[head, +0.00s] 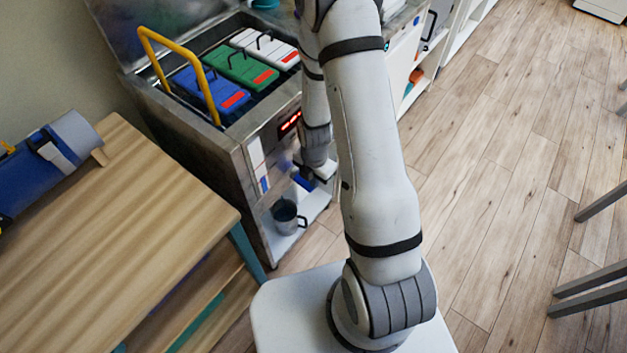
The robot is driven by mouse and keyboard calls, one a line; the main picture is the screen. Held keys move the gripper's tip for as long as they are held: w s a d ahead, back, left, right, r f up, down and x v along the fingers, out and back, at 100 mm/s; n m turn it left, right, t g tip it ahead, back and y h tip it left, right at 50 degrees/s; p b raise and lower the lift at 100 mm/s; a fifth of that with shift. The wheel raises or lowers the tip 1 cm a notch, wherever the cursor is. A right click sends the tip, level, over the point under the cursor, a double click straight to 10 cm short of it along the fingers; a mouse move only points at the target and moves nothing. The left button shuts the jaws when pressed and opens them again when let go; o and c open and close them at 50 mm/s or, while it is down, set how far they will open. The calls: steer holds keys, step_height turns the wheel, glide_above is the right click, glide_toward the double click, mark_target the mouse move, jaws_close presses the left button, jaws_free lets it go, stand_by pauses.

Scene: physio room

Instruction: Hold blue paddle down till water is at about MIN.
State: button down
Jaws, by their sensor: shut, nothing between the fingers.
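A steel tank (190,133) stands left of my arm with its lid raised. The blue paddle (302,182) is low on its front, partly hidden by my gripper. My gripper (318,176) is shut and empty, pointing down at the paddle; I cannot tell whether it touches it. A white strip with a blue lower part (258,165), perhaps the level gauge, is on the tank's front left; its marks, MIN among them, are too small to read. A grey metal jug (287,216) stands below the paddle on a white shelf. The water is not visible.
Blue (207,90), green (240,68) and white (265,45) packs sit in the open tank, beside a yellow rail (180,42). A red display (289,124) glows. A wooden table (120,230) stands at left. The floor at right is mostly clear; grey legs (590,290) intrude.

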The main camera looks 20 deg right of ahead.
steer(key=shift+r, duration=0.3)
step_height(320, 180, up, 14)
steer(key=p, duration=0.3)
steer(key=shift+s+d, duration=0.2)
steer(key=shift+s, duration=0.1)
stand_by(0.5)
steer(key=s+r+m+t+p, duration=0.1)
steer(key=s+r+m, duration=0.5)
steer(key=r+m, duration=0.6)
steer(key=s+r+m+t+p, duration=0.1)
steer(key=s+r+m+p, duration=0.1)
steer(key=s+r+m, duration=0.5)
step_height(320, 180, up, 6)
steer(key=m, duration=0.6)
steer(key=shift+a+f+t, duration=0.25)
steer(key=shift+a+t, duration=0.05)
steer(key=shift+a, duration=0.05)
